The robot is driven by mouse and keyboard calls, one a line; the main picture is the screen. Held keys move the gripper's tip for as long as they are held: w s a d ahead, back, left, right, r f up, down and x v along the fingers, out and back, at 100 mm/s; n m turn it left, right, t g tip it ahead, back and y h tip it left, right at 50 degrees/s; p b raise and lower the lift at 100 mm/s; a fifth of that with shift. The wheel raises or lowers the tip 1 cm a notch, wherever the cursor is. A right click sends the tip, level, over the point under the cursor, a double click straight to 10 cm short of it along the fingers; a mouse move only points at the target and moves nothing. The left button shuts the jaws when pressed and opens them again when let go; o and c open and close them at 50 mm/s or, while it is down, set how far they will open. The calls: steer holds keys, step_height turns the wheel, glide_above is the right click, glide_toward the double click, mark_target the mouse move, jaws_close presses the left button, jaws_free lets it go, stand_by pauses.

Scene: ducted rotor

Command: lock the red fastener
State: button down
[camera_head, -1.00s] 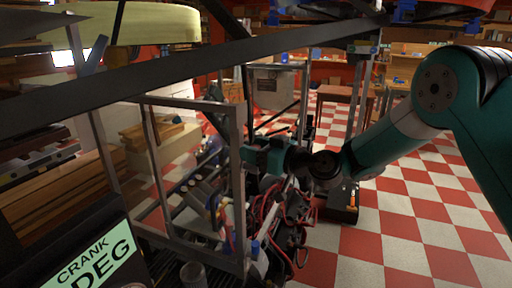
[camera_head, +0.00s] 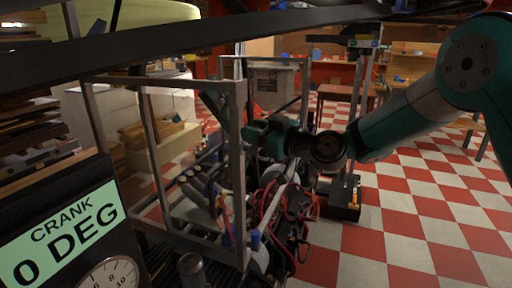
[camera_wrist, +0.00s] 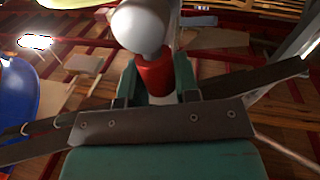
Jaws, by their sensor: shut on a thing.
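The red fastener (camera_wrist: 154,72) shows in the wrist view as a short red cylinder under a pale rounded knob (camera_wrist: 141,25). The green jaws of my gripper (camera_wrist: 157,88) stand on either side of it and are shut on it. A dark riveted bar (camera_wrist: 160,125) crosses the wrist view and hides the lower part of the jaws. In the head view my gripper (camera_head: 258,138) points left, beside the metal frame's upright. The fastener cannot be made out there.
A metal frame (camera_head: 240,170) stands close to my gripper, with red cables (camera_head: 285,200) below it. A dark beam (camera_head: 180,50) crosses overhead. A crank panel (camera_head: 60,235) with a dial is at lower left. Checkered floor (camera_head: 400,225) is open at right.

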steer(key=s+f+n+g+y+b, duration=0.1)
steer(key=n+b, duration=0.8)
steer(key=b, duration=0.9)
steer(key=s+a+f+n+g+y+b, duration=0.1)
steer(key=n+b, duration=0.8)
steer(key=b, duration=1)
step_height(320, 180, down, 4)
steer(key=shift+s+a+r+y, duration=0.25)
steer(key=shift+s+y, duration=0.35)
steer(key=shift+s, duration=0.55)
steer(key=shift+n+g+b, duration=0.3)
steer(key=shift+g, duration=0.1)
steer(key=c, duration=0.9)
jaws_free()
steer(key=shift+o, duration=0.2)
steer(key=shift+r, duration=0.1)
steer(key=b+v, duration=0.1)
steer(key=v, duration=1.6)
steer(key=shift+s+d, duration=0.15)
